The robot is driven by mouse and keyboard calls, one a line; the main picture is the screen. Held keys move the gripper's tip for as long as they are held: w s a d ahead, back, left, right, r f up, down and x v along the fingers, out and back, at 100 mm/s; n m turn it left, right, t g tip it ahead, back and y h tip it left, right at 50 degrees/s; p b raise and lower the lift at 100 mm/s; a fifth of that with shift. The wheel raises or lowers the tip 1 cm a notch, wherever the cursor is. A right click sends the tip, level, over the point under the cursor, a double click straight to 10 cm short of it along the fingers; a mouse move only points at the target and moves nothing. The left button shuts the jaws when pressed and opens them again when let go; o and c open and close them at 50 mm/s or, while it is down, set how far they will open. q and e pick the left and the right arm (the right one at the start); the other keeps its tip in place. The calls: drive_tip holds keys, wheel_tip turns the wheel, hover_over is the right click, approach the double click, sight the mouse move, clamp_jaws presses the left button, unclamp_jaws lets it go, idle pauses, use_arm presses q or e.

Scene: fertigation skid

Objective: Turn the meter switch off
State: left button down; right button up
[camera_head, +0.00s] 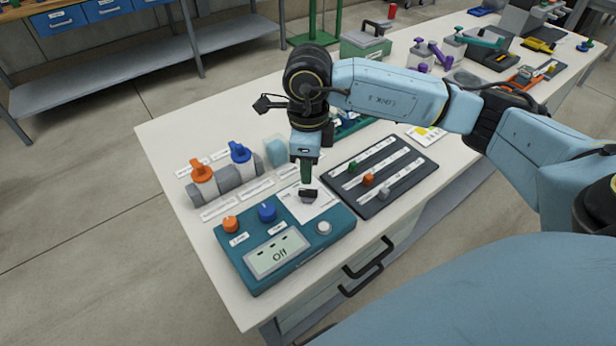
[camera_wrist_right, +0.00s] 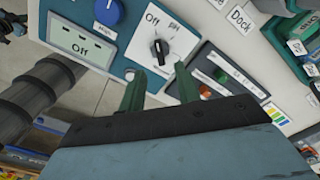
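The teal meter box (camera_head: 290,258) lies at the near left of the bench. Its display (camera_head: 276,252) reads "Off". The black meter switch (camera_head: 308,194) sits on a white label plate at the box's far right; in the right wrist view the switch (camera_wrist_right: 160,48) shows a white mark, with "Off" and another label above it. My right gripper (camera_head: 306,175) points down just above the switch. In the right wrist view its two green fingers (camera_wrist_right: 158,85) are apart with nothing between them, and the switch lies just beyond the tips. My left gripper is not in view.
The meter also bears an orange knob (camera_head: 230,224), a blue knob (camera_head: 267,212) and a white button (camera_head: 323,228). A dark slider panel (camera_head: 350,166) is close on the right. Orange-handled (camera_head: 201,172) and blue-handled (camera_head: 240,153) valves stand to the left.

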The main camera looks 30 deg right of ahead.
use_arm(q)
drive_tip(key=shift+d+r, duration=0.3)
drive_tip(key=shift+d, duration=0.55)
use_arm(e)
wheel_tip(320, 180, up, 7)
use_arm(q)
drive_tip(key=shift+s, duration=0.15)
use_arm(e)
drive_tip(key=shift+s+f, duration=0.1)
drive_tip(key=shift+f, duration=0.1)
